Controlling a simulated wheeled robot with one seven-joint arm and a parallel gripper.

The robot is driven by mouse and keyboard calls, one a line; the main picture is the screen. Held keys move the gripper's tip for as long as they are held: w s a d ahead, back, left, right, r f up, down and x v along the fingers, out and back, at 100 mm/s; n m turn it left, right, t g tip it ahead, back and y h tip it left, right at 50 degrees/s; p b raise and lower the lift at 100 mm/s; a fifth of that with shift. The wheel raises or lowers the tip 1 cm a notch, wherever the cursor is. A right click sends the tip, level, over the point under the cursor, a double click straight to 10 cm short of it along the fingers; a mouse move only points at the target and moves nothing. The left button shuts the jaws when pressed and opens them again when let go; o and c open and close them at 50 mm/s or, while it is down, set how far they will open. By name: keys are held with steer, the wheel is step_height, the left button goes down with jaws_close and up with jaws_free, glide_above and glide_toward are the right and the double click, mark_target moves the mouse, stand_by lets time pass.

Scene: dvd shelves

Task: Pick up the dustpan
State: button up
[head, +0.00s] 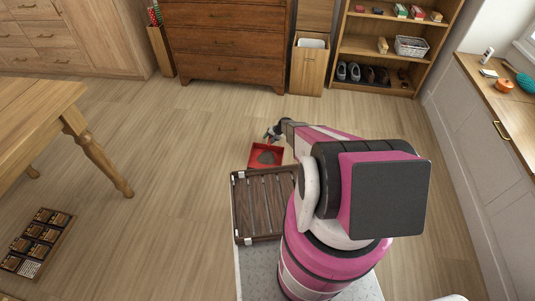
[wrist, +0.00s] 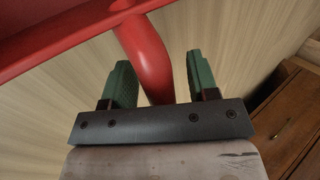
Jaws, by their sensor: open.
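The red dustpan (head: 266,152) lies on the wooden floor in front of my base, with grey matter showing in its pan. My gripper (head: 270,134) is at the far side of the dustpan, low over the floor. In the wrist view, the dustpan's rounded red handle (wrist: 146,52) reaches down between the two green fingers of my gripper (wrist: 160,65). The fingers are open, with a gap showing on the right side of the handle. Whether the left finger touches the handle is unclear. My arm hides part of the floor right of the dustpan in the head view.
A dark slatted tray (head: 264,206) is between the dustpan and my base. A brown dresser (head: 228,48), a wooden bin (head: 307,68) and a shelf with shoes (head: 385,55) stand along the back. A table (head: 40,105) is at left.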

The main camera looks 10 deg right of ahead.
steer(key=shift+w+a+f, duration=0.1)
steer(key=shift+a+f, duration=0.05)
steer(key=shift+f, duration=0.1)
steer(key=c, duration=0.9)
steer(key=shift+c, duration=0.3)
steer(key=shift+r, duration=0.15)
